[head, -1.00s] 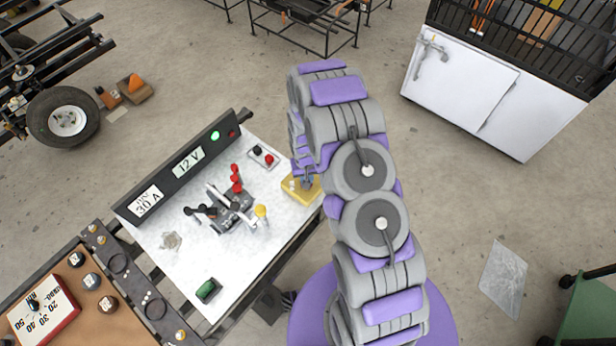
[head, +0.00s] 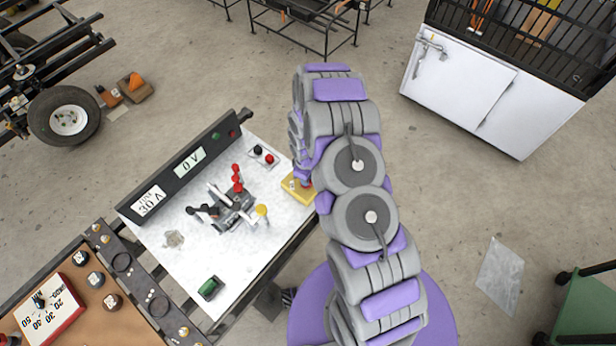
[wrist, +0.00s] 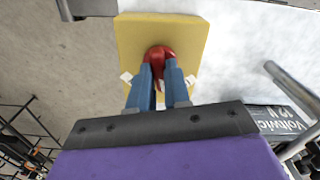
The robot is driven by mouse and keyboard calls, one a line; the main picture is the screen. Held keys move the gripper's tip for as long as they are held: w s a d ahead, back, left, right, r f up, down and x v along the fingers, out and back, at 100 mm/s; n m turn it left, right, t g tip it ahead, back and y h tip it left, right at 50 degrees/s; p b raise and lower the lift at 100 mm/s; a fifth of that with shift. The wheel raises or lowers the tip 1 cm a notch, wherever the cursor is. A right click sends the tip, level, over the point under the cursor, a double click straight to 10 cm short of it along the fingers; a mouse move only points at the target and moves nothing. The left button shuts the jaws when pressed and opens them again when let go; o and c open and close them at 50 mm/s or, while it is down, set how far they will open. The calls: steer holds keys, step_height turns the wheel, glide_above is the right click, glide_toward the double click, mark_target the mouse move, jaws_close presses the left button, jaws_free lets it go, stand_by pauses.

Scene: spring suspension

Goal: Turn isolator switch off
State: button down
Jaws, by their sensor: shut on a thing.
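The isolator switch has a yellow base plate, seen in the head view (head: 300,194) at the right edge of the white bench top and in the wrist view (wrist: 185,35). Its red knob (wrist: 159,51) stands in the middle of the plate. My gripper (wrist: 162,69) is shut on the red knob, with one blue finger on each side. White marks show left and right of the fingers. In the head view my arm hides most of the fingers and knob. The display panel (head: 190,162) reads 0 V, and its green lamp (head: 216,137) is dark.
Red and black terminals (head: 263,154) sit behind the switch. A lever assembly with red, black and yellow ends (head: 232,208) stands mid-bench. A green block (head: 210,288) lies at the front. A metal rod (wrist: 292,88) is close on the right in the wrist view.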

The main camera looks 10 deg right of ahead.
steer(key=n+b, duration=0.1)
steer(key=n, duration=0.5)
stand_by(0.6)
steer(key=c, duration=1.1)
jaws_free()
steer(key=shift+r, duration=0.1)
steer(key=shift+s+r+p, duration=0.1)
steer(key=shift+r+p, duration=1)
steer(key=shift+r, duration=7.55)
